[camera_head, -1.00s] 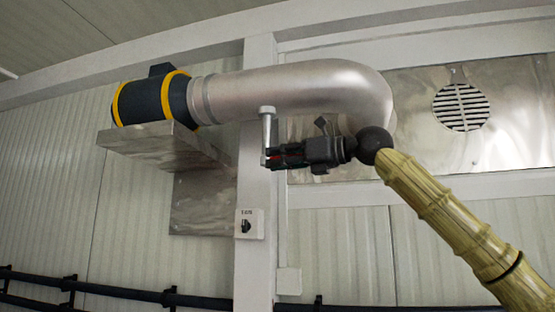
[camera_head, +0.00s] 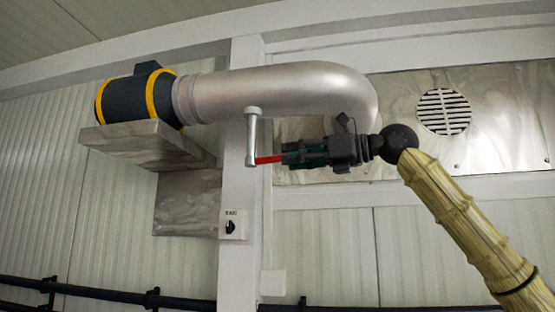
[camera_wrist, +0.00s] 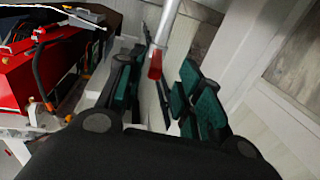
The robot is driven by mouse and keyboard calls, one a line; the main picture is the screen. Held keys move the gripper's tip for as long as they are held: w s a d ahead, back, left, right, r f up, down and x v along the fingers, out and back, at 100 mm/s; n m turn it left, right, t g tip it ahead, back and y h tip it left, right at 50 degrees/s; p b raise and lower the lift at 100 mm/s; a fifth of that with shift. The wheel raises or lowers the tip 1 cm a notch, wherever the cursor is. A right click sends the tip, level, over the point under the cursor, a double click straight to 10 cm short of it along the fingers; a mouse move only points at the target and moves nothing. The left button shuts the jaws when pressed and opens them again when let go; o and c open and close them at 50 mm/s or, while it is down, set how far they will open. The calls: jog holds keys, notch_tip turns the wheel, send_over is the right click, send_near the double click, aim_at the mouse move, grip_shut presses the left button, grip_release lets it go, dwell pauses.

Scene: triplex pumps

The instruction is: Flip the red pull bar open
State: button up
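The red pull bar (camera_head: 268,159) sticks out to the right from the foot of a grey vertical rod (camera_head: 252,138) under the big silver pipe. My gripper (camera_head: 287,153) is just right of the bar, its fingertips close to the bar's right end. In the wrist view the red bar (camera_wrist: 155,66) points toward me, between the lines of the two green-padded fingers. My gripper (camera_wrist: 160,70) is open there, with a gap on both sides of the bar. I cannot tell whether the bar's tip lies inside the fingertips.
The silver pipe (camera_head: 275,88) bends down behind my gripper. A white post (camera_head: 240,185) with a small switch box (camera_head: 232,225) stands behind the rod. The wrist view shows red machinery (camera_wrist: 50,70) at left. The space below my gripper looks clear.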

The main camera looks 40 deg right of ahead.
jog(key=shift+v, duration=1.9)
